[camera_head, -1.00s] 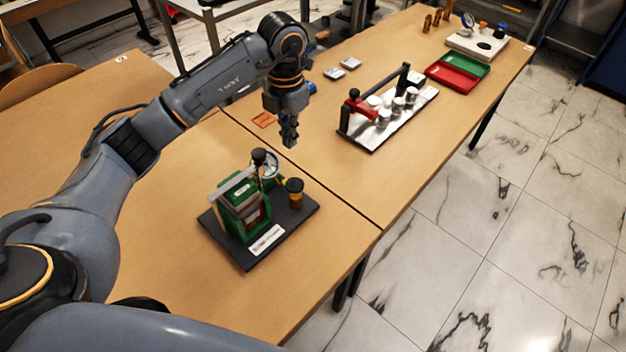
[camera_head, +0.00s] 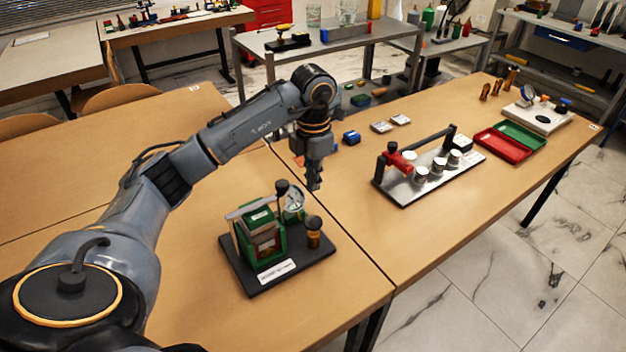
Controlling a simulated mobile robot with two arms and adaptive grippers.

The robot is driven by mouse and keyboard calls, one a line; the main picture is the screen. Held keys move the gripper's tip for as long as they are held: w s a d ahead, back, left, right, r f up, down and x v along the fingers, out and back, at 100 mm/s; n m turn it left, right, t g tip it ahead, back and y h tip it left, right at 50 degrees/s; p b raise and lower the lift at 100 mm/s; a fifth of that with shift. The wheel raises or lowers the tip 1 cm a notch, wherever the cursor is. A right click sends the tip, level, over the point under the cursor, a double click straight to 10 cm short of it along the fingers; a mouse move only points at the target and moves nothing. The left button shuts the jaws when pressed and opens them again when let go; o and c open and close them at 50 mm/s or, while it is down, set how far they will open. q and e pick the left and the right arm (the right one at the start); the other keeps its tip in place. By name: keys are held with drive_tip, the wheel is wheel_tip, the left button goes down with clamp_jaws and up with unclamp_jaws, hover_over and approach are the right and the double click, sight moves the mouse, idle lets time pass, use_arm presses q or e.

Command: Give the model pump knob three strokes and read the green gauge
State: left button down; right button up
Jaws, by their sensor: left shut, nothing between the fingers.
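The model pump (camera_head: 262,236) is a green block on a black base (camera_head: 312,262) with a white label, near the seam between two wooden tables. A pale lever lies over its top, and a black knob (camera_head: 282,187) stands upright at the lever's right end. The round white-faced gauge (camera_head: 294,203) sits behind, partly hidden by the knob's stem; its reading is too small to tell. A brass post with a black cap (camera_head: 313,232) stands to the right. My left gripper (camera_head: 315,186) is shut and empty, pointing down behind and right of the pump, apart from it. My right gripper is not in view.
A metal plate (camera_head: 405,196) with white-topped cylinders, a red clamp and a black handle stands on the right table. Beyond it lie a red and green tray (camera_head: 503,147) and a white gauge board (camera_head: 540,122). The table front around the pump is clear.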

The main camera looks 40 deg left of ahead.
sight(312, 221)
use_arm(q)
wheel_tip(312, 221, down, 10)
drive_tip(key=shift+r+p, duration=0.15)
drive_tip(key=shift+p, duration=1)
drive_tip(key=shift+a+f, duration=0.1)
drive_tip(key=shift+f, duration=0.6)
drive_tip(key=shift+f, duration=0.15)
wheel_tip(312, 221, down, 3)
drive_tip(key=shift+s+r+b, duration=0.1)
drive_tip(key=shift+r+b, duration=0.05)
drive_tip(key=shift+b, duration=1.1)
drive_tip(key=shift+s, duration=0.1)
drive_tip(key=shift+r, duration=0.1)
